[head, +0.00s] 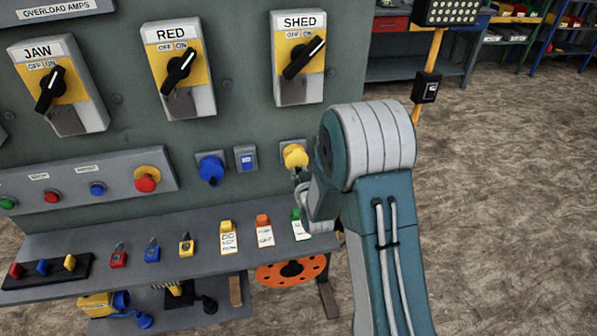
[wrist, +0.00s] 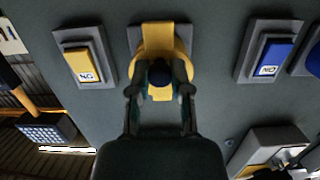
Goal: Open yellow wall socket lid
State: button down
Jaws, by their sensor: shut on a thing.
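The yellow wall socket (head: 295,156) is on the grey panel, below the SHED switch box. In the wrist view the yellow socket (wrist: 158,38) is at the top centre, with a dark round part in its middle. My gripper (wrist: 160,92) has a finger on each side of the socket's near part and is shut on the yellow lid (wrist: 160,94). In the head view my gripper (head: 300,180) is just below the socket, partly hidden by my arm. How far the lid is open is unclear.
A blue socket (head: 211,168) and a blue switch (head: 247,158) are left of the yellow socket. A shelf (head: 70,245) with padlocks and tags (head: 229,238) juts out below. In the wrist view a yellow switch (wrist: 84,66) is close on the left.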

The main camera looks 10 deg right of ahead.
aim_at(298, 167)
jog(key=r+g, duration=0.1)
jog(key=g, duration=0.1)
jog(key=s+r+g, duration=0.1)
jog(key=shift+s+g, duration=0.15)
jog(key=shift+g, duration=0.25)
jog(key=r+g, duration=0.1)
jog(key=g, duration=0.2)
jog(key=shift+s+r, duration=0.3)
jog(key=shift+r, duration=0.05)
jog(key=r+g, duration=0.1)
jog(key=g, duration=0.1)
jog(key=r+g, duration=0.1)
jog(key=shift+s+g, duration=0.15)
jog(key=shift+g, duration=0.25)
jog(key=shift+r+g, duration=0.7)
jog(key=shift+g, duration=0.7)
jog(key=c, duration=0.5)
grip_release()
jog(key=shift+w+a, duration=0.1)
jog(key=shift+w, duration=0.1)
jog(key=shift+c, duration=0.2)
jog(key=shift+s, duration=0.1)
